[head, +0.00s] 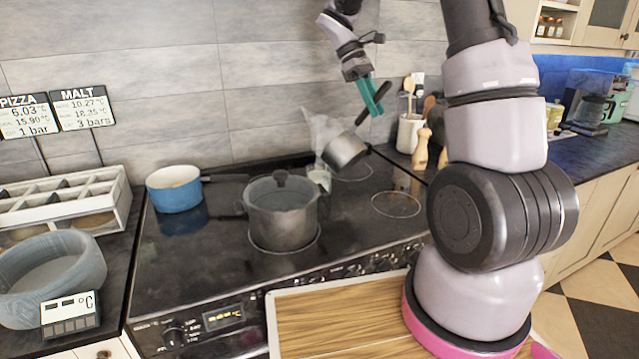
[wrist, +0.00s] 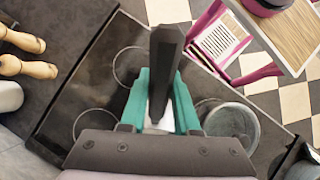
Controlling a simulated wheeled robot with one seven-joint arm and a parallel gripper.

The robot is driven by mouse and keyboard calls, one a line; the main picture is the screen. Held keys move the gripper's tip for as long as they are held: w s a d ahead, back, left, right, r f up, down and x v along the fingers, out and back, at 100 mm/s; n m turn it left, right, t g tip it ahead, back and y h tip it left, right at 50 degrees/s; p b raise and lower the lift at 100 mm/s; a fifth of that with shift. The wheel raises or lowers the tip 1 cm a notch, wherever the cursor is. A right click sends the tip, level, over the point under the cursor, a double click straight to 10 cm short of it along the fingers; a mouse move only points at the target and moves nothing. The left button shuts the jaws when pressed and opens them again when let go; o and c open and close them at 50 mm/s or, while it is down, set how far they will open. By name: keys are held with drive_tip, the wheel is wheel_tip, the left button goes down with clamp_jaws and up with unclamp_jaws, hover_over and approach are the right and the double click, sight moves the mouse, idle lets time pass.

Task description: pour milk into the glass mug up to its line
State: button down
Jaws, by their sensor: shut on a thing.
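My gripper (head: 372,97), with teal fingers, is shut on the dark handle (wrist: 164,60) of a small metal saucepan (head: 345,151). The saucepan hangs tilted in the air above the back of the stove. A small clear vessel with white in it, which looks like the glass mug (head: 319,179), stands just below and left of the saucepan. Its line is too small to make out. A pale, see-through shape rises behind the saucepan; I cannot tell what it is. In the wrist view my gripper hides the saucepan's bowl, and whether milk is flowing cannot be seen.
A lidded metal pot (head: 283,216) stands on the stove (head: 190,265), with a blue saucepan (head: 174,188) at its left. Wooden mills (head: 421,150) and a utensil crock (head: 409,133) stand right of the saucepan. The front right burner (head: 396,204) is clear.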

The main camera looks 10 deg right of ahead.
idle(0.6)
drive_tip(key=s+d+f+t+y, duration=0.2)
drive_tip(key=s+d+f+t, duration=0.1)
drive_tip(key=f, duration=0.4)
drive_tip(key=shift+s+d+f+t+y, duration=0.15)
drive_tip(key=shift+s+d+t+y, duration=0.25)
drive_tip(key=shift+s, duration=0.3)
